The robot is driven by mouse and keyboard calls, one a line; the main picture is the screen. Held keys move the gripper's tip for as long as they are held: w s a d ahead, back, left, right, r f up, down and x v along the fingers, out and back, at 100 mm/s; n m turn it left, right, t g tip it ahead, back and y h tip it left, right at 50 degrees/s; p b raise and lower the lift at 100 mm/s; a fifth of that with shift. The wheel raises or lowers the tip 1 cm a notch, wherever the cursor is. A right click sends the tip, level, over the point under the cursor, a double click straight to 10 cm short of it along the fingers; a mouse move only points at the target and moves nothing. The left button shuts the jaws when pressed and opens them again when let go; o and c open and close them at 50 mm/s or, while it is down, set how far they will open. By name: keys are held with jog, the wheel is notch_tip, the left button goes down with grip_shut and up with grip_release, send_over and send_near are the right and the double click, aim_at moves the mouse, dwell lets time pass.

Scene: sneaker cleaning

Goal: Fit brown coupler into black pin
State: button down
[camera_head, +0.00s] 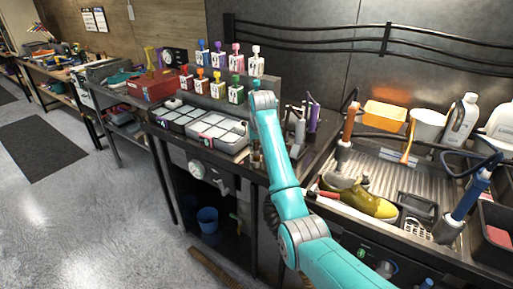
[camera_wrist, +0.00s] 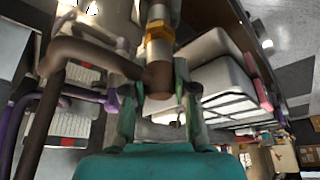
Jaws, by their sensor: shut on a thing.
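In the wrist view a brown coupler (camera_wrist: 160,80) with a curved brown hose is between the fingers of my gripper (camera_wrist: 156,95), which is shut on it. A pale metal cylinder with an orange ring (camera_wrist: 158,31) lines up with the coupler's far side; I cannot tell whether they are joined. In the head view my gripper (camera_head: 256,158) is small and partly hidden by my teal arm, beside the tray bench. I cannot make out the black pin for certain in either view.
White-lidded trays (camera_head: 218,132) lie left of my gripper. Colored bottles (camera_head: 236,90) stand behind them. Dark and purple upright tools (camera_head: 313,116) with hoses stand close on the right. Beyond is a sink with a yellow-green sneaker (camera_head: 362,199). A purple hose (camera_wrist: 85,95) runs near my gripper.

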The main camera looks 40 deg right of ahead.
jog(key=shift+r, duration=2.1)
jog(key=shift+r, duration=0.1)
jog(key=shift+r, duration=2.9)
